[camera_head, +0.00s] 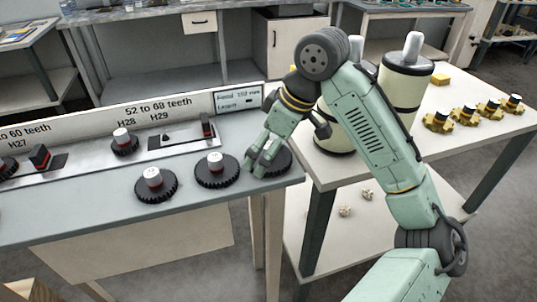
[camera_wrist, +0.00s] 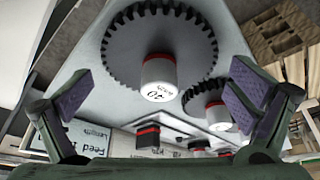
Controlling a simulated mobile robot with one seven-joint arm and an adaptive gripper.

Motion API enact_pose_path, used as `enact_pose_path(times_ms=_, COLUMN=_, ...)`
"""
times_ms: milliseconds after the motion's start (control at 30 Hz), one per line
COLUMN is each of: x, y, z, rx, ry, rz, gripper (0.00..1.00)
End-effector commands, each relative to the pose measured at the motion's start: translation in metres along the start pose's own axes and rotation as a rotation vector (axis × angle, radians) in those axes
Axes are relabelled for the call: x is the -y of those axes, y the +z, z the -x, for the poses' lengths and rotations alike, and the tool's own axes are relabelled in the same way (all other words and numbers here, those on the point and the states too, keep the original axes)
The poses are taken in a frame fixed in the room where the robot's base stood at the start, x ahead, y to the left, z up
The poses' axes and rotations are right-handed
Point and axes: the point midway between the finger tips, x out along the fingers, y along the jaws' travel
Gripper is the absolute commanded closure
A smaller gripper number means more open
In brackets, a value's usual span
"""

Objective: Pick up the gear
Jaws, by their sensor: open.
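Several dark toothed gears with white-and-red hubs stand on the grey bench. The gear nearest my gripper (camera_head: 262,166) sits at the bench's right end, mostly hidden behind the fingers in the head view, with a dark edge (camera_head: 284,160) showing. In the wrist view this large gear (camera_wrist: 122,48) lies flat, its white hub (camera_wrist: 158,78) between my gripper's (camera_wrist: 160,85) two spread purple-padded fingers. The fingers are apart and empty. A second gear (camera_head: 216,172) is just left of it, and a third gear (camera_head: 155,187) is further left.
Behind the gears runs a labelled rail (camera_head: 181,104) with another gear (camera_head: 124,144) and a black-and-red block (camera_head: 207,127). To the right, a white table (camera_head: 455,92) holds large canisters (camera_head: 405,82) and several small yellow parts (camera_head: 463,114). The bench front is clear.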

Motion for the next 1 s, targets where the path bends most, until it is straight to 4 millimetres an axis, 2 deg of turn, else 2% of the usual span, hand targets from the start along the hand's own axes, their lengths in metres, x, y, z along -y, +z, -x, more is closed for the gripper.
enact_pose_path(times_ms=100, x=-0.0001, y=0.0, z=0.0001, rx=0.0, ry=0.0, rz=0.0, gripper=0.0)
enact_pose_path(times_ms=1000, x=-0.0003, y=0.0009, z=-0.0013, rx=0.003, ry=-0.002, rz=-0.002, gripper=0.6)
